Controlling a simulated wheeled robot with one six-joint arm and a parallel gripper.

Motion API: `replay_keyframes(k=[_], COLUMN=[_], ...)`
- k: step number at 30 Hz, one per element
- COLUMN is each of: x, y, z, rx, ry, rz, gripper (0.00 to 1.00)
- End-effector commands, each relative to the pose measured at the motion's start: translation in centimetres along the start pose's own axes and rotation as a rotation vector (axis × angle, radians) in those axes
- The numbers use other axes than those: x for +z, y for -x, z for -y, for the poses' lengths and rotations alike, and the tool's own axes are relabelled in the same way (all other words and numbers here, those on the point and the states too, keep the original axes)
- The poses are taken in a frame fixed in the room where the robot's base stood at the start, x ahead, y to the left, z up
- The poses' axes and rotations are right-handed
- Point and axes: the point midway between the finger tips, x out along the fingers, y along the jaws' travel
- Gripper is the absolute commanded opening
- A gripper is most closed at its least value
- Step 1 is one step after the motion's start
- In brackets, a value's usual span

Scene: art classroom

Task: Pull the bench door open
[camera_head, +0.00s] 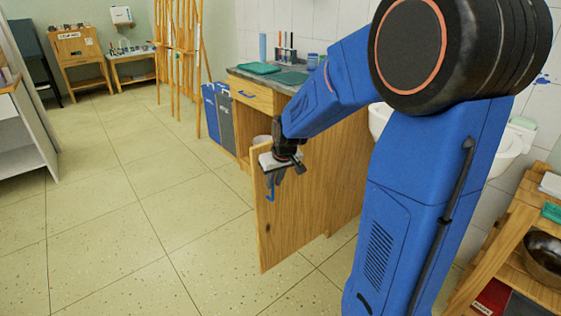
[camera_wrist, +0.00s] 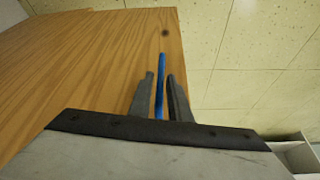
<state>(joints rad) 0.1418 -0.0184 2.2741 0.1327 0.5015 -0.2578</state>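The bench door (camera_head: 290,215) is a wooden panel that stands swung out from the bench (camera_head: 258,95), with its free edge toward the left. Its blue handle (camera_head: 270,192) is on the face toward me, near the free edge. My gripper (camera_head: 284,178) is at this handle, pointing down. In the wrist view the two fingers of my gripper (camera_wrist: 160,95) stand on either side of the blue handle (camera_wrist: 160,82), with narrow gaps showing, so it looks open around the handle. The door face (camera_wrist: 90,55) fills the left of that view.
A blue drawer handle sits on the bench drawer (camera_head: 250,93) above. Blue and grey panels (camera_head: 218,115) stand left of the bench, with easels (camera_head: 180,50) behind. A white sink (camera_head: 510,150) and a wooden shelf (camera_head: 510,245) are at right. The tiled floor (camera_head: 130,210) at left is clear.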

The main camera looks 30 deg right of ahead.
Motion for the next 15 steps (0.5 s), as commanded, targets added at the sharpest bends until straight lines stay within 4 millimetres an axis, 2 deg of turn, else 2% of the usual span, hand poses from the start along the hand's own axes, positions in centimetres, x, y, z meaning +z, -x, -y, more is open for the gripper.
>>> replay_keyframes(k=[15], x=[-0.1], y=[10.0], z=[-0.1], rx=[0.001], ry=[-0.002], rz=[-0.004], gripper=[0.17])
